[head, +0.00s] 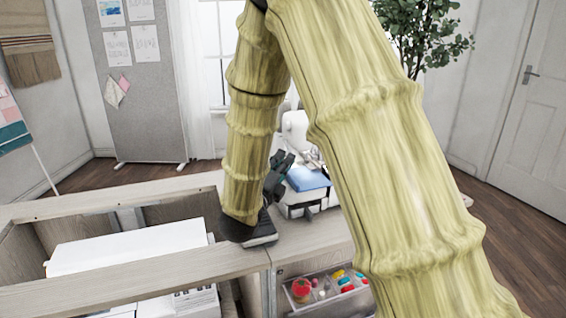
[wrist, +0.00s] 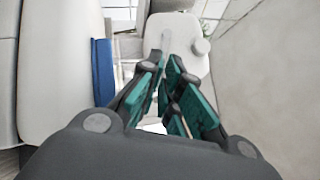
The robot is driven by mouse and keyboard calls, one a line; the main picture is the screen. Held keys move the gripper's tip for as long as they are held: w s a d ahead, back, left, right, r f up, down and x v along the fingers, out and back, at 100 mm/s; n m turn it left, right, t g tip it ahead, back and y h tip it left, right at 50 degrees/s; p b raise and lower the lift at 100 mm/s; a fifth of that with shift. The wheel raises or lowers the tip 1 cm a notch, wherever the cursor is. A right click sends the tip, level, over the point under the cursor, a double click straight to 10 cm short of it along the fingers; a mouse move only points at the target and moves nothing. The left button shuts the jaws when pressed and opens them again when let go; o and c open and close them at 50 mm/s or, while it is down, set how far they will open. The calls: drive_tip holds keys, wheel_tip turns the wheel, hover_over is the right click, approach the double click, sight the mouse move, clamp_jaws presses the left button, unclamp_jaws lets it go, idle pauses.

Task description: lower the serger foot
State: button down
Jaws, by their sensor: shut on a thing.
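The white serger (head: 296,127) stands on the cabinet top behind my arm, partly hidden by it. It has a blue part (head: 306,178) at its front. My gripper (head: 284,162) is at the serger's left side, close against it. In the wrist view my gripper (wrist: 168,72) has its teal-padded fingers drawn together at the tips. A thin pale bar (wrist: 164,44), which looks like a lever, shows at the tips in front of a white part with a round knob (wrist: 201,47). Its gripped portion is mostly hidden by the fingers. The serger foot is not clearly seen.
A large white machine (head: 130,245) sits in the cabinet opening (head: 110,197) at left. A clear tray (head: 325,292) with a red pincushion (head: 301,288) and colored spools is at the front. A plant (head: 425,35) and a door (head: 520,90) are behind.

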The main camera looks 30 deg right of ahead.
drive_tip(key=c, duration=1.6)
unclamp_jaws()
drive_tip(key=shift+f, duration=0.1)
drive_tip(key=v, duration=1.2)
